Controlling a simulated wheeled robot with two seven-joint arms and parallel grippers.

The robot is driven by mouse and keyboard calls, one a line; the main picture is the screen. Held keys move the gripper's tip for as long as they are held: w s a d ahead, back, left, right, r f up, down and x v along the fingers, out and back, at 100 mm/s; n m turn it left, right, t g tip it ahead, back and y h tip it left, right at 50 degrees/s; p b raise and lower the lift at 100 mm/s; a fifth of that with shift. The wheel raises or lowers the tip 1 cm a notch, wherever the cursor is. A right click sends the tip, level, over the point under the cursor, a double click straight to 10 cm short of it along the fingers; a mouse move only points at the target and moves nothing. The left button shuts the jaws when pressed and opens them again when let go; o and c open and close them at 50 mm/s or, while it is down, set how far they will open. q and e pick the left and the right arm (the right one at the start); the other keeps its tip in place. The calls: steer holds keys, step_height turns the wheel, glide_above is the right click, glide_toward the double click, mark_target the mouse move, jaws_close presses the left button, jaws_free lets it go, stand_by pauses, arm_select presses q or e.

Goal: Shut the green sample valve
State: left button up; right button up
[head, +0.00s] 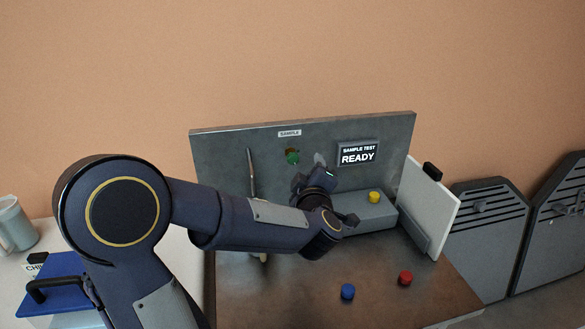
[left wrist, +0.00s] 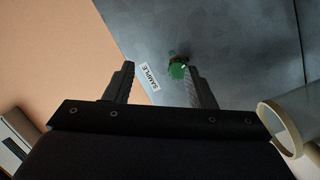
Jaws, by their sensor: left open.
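The green sample valve (head: 292,157) is a small green knob on the upright grey panel, just below the SAMPLE label (head: 290,133). In the left wrist view the valve (left wrist: 178,67) shows ahead of the jaws, nearer the right finger, with the label (left wrist: 150,77) between the fingers. My left gripper (head: 314,172) is in front of the panel, a little right of and below the valve in the head view. Its fingers (left wrist: 162,78) are apart with nothing between them. I cannot tell whether it touches the panel. My right gripper is out of view.
A screen (head: 358,154) reads SAMPLE TEST READY. A grey box with a yellow button (head: 375,196) stands below it. Blue (head: 347,291) and red (head: 405,278) buttons are on the brown bench (head: 300,300). A white board (head: 428,207) stands right. A pale-rimmed cylinder (left wrist: 285,122) is beside the gripper.

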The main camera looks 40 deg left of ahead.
mark_target(292, 160)
arm_select(q)
steer(key=w+a+n+y, duration=0.1)
steer(key=a, duration=0.1)
steer(key=w+a+f+g+y, duration=0.1)
steer(key=a, duration=0.2)
steer(key=w+a+n+g+y, duration=0.1)
steer(key=a, duration=0.2)
steer(key=shift+w+a+f+n, duration=0.25)
steer(key=shift+w+n, duration=0.05)
steer(key=shift+w, duration=0.1)
